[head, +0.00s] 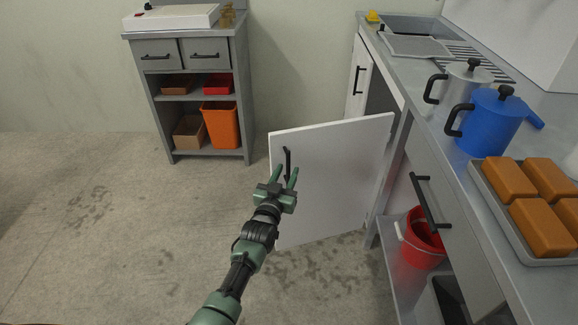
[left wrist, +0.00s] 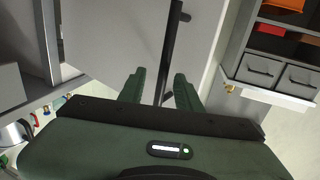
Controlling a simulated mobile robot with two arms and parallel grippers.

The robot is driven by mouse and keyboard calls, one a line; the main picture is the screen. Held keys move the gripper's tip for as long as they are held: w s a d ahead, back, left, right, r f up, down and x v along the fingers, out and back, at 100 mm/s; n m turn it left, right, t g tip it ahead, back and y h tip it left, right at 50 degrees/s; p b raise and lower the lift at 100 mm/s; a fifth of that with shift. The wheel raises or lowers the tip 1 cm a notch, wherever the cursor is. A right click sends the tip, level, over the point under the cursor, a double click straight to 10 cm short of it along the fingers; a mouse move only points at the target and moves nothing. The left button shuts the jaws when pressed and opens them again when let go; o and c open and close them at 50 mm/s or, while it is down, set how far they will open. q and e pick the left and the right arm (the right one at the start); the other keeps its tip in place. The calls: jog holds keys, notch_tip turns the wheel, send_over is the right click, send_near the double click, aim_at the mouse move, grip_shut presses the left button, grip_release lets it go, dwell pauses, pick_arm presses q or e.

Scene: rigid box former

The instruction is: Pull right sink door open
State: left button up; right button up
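The white sink door (head: 335,180) stands swung far out from the counter, with its hinge side by the cabinet's front. Its black bar handle (head: 287,160) is upright near the free edge. My left gripper (head: 283,176) is at the handle with its two green fingers spread apart. In the left wrist view the handle (left wrist: 171,45) runs between the fingers (left wrist: 160,92), with gaps showing on both sides. The other sink door (head: 358,80), with its own black handle, appears closed. My right gripper is not in view.
The counter (head: 405,75) carries a sink, a blue pot (head: 490,122), a metal pot and a tray of brown blocks (head: 525,190). A red bucket (head: 422,240) sits on the shelf below. A grey cabinet (head: 245,90) stands behind. The floor (head: 120,220) at left is clear.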

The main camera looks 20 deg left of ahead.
pick_arm(q)
jog(key=shift+s+p, duration=0.35)
jog(key=shift+s, duration=2)
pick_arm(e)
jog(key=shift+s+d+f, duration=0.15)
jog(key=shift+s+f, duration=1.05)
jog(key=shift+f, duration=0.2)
